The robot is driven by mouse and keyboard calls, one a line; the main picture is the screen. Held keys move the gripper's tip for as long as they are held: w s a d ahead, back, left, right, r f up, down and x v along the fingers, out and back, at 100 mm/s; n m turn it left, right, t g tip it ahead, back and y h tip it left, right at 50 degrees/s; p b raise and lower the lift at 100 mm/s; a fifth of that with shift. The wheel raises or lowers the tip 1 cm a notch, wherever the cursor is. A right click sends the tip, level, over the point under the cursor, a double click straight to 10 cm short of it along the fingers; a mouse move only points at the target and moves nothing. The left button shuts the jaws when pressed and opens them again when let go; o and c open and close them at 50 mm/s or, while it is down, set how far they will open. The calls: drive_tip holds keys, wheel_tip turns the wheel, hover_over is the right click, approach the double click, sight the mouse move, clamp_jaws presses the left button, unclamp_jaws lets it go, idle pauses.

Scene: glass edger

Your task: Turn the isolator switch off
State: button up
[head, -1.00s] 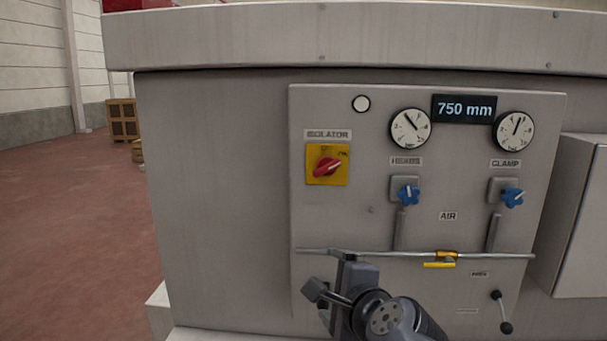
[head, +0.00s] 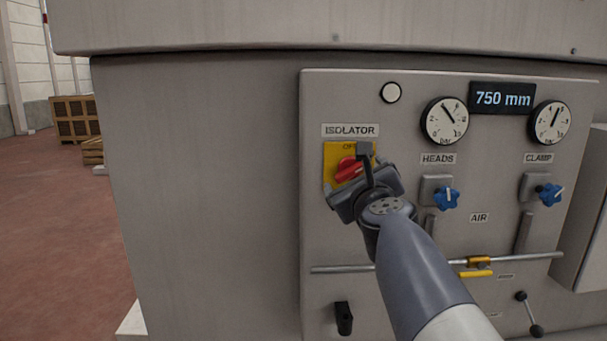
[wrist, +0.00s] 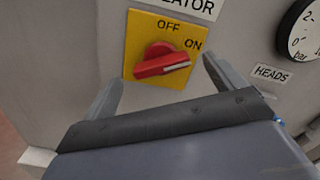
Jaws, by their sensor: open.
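The isolator switch is a red rotary knob (wrist: 160,62) on a yellow plate (wrist: 136,30) marked OFF at the top and ON at the upper right. In the wrist view the knob's white-marked end points right and slightly up, towards ON. In the head view the knob (head: 347,170) is partly hidden by my gripper (head: 352,172). My gripper is open. In the wrist view its two fingers (wrist: 160,80) stand apart, one to the lower left of the knob and one to its right, with nothing between them that I can see gripped.
To the right are the HEADS gauge (head: 445,121), the CLAMP gauge (head: 550,122) and two blue knobs, HEADS (head: 446,198) and CLAMP (head: 549,195). A horizontal pipe with a yellow valve handle (head: 475,273) runs below. A black lever (head: 528,314) is at lower right.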

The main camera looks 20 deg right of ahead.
sight(351, 174)
drive_tip(key=shift+x, duration=2.35)
drive_tip(key=c, duration=1)
drive_tip(key=shift+o, duration=0.2)
drive_tip(key=shift+n, duration=0.4)
drive_tip(key=n, duration=0.3)
drive_tip(key=n+b, duration=0.1)
drive_tip(key=n, duration=0.1)
drive_tip(key=shift+a+f+n, duration=0.1)
drive_tip(key=shift+f+n, duration=0.05)
drive_tip(key=shift+n, duration=0.25)
drive_tip(key=n+b, duration=0.1)
drive_tip(key=n, duration=0.4)
drive_tip(key=shift+f, duration=0.1)
drive_tip(key=shift+n, duration=0.3)
